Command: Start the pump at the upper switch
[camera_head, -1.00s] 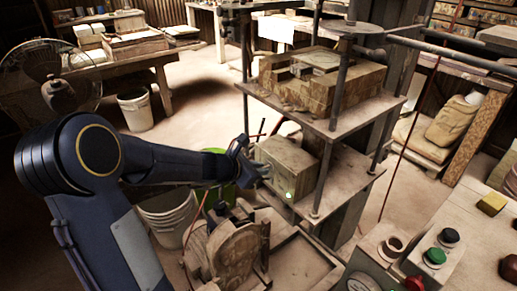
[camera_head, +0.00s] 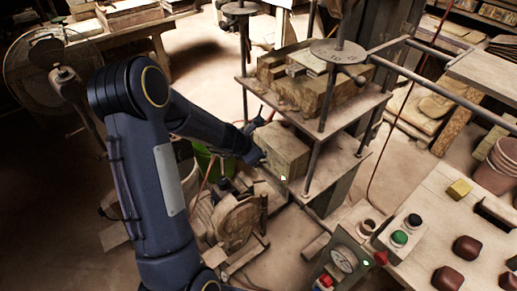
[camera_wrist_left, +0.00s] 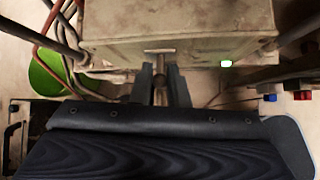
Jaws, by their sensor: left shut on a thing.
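A pale, worn box (camera_head: 281,150) sits on the lower shelf of the press frame. A small lit green-white lamp (camera_head: 283,178) is on its lower front edge. My left gripper (camera_head: 258,157) reaches the box's left side. In the left wrist view the box (camera_wrist_left: 180,22) fills the top, with its lamp (camera_wrist_left: 226,63) lit at the right. There my left gripper (camera_wrist_left: 161,78) is shut on a small switch lever (camera_wrist_left: 160,92) in front of the box face. The fingers hide part of the lever. My right gripper is not in view.
A gauge panel (camera_head: 343,258) with red and blue buttons and a green light stands at front right. Beside it are a box with a green button (camera_head: 400,238) and a black one, and a table (camera_head: 440,185). A green bucket (camera_wrist_left: 50,72) stands left of the box.

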